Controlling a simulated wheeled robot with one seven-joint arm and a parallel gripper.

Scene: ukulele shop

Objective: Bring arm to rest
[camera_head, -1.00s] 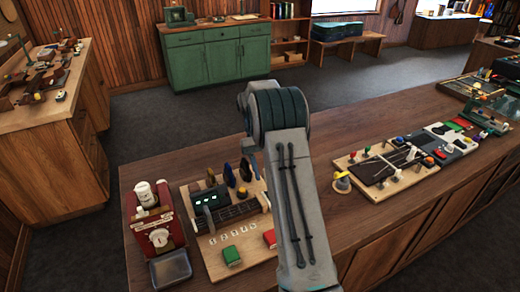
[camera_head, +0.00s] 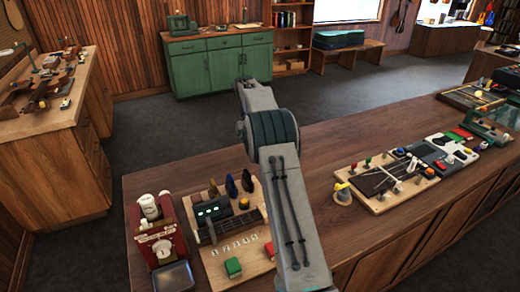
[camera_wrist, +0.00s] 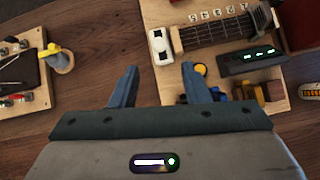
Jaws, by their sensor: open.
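My gripper (camera_wrist: 158,84) is open and empty in the wrist view, its two blue-grey fingers well apart. I see nothing between the fingers except board edge and counter. In the head view my arm rises from the bottom and bends at a dark ribbed joint; the gripper itself is hidden there. The same board (camera_head: 212,262) lies left of my arm, with picks standing on it and a green block.
A red device (camera_head: 158,243) with a white bottle stands at the counter's left. A second board (camera_head: 352,185) with coloured knobs lies right of my arm, with more panels beyond it. A green cabinet (camera_head: 220,65) stands behind.

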